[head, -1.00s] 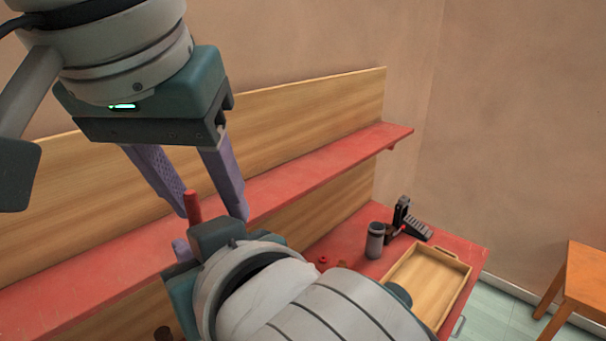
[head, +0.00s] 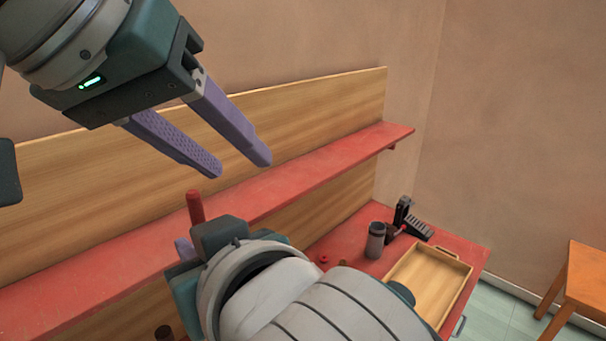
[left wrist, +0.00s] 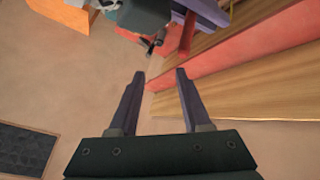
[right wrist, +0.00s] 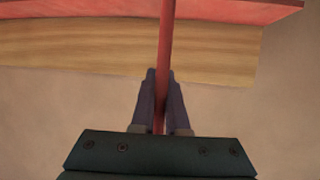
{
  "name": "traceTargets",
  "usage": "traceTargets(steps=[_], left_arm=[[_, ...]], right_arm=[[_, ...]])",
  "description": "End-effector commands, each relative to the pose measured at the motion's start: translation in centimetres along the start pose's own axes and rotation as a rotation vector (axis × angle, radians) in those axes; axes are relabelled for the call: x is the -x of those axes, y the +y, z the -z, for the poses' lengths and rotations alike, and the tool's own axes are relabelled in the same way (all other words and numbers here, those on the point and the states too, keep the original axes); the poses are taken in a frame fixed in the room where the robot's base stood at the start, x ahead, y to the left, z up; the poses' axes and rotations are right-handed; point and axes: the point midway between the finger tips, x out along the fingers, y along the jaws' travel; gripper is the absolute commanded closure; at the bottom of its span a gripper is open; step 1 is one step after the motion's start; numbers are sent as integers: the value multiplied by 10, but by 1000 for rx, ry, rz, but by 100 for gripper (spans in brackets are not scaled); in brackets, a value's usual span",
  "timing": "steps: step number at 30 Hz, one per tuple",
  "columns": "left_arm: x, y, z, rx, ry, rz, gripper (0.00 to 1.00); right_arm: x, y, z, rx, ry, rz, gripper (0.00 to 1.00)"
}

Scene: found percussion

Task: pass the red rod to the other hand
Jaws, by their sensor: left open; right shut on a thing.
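The red rod (head: 195,207) stands up out of my right gripper (head: 183,246) in the head view; only its upper end shows there. In the right wrist view the rod (right wrist: 166,45) runs between the shut fingers (right wrist: 161,74). My left gripper (head: 242,168) is open and empty, above and to the right of the rod's top in the head view, apart from it. In the left wrist view the open fingers (left wrist: 160,74) have nothing between them, and the rod (left wrist: 187,35) shows beyond them. The right gripper's fingers are mostly hidden in the head view.
A red shelf (head: 300,180) on a wooden back panel runs behind the grippers. An orange stool (head: 590,265) stands at right.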

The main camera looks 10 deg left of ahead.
Motion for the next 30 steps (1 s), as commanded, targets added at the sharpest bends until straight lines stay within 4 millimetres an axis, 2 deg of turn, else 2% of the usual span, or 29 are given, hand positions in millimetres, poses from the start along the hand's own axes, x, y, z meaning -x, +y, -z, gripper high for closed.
traceTargets(steps=[1,2,5,6,8,9,10,12,15,19,21,24,30], left_arm=[[-9,-19,-4,32,34,13,52],[-13,-32,-4,40,65,30,52],[-20,-89,-12,49,153,141,52],[-20,-112,-20,38,173,198,52],[-19,-142,-39,8,175,281,52],[-17,-158,-58,-20,151,328,52],[-16,-164,-74,-45,121,353,52],[-13,-168,-114,-100,30,380,52],[-8,-157,-164,-162,-107,364,52],[2,-138,-212,-214,-247,314,52],[7,-129,-229,-234,-298,290,52],[12,-121,-244,-252,-345,265,52],[15,-118,-250,-261,-366,253,52]], right_arm=[[0,0,0,0,0,0,100],[0,0,0,0,0,0,100],[0,0,0,0,0,0,100],[0,0,0,0,0,0,100],[0,0,0,0,0,0,100],[0,0,0,0,0,0,100],[0,0,0,0,0,0,100],[0,0,0,0,0,0,100],[0,0,0,0,0,0,100],[0,0,0,0,0,0,100],[0,0,0,0,0,0,100],[0,0,0,0,0,0,100],[0,0,0,0,0,0,100]])
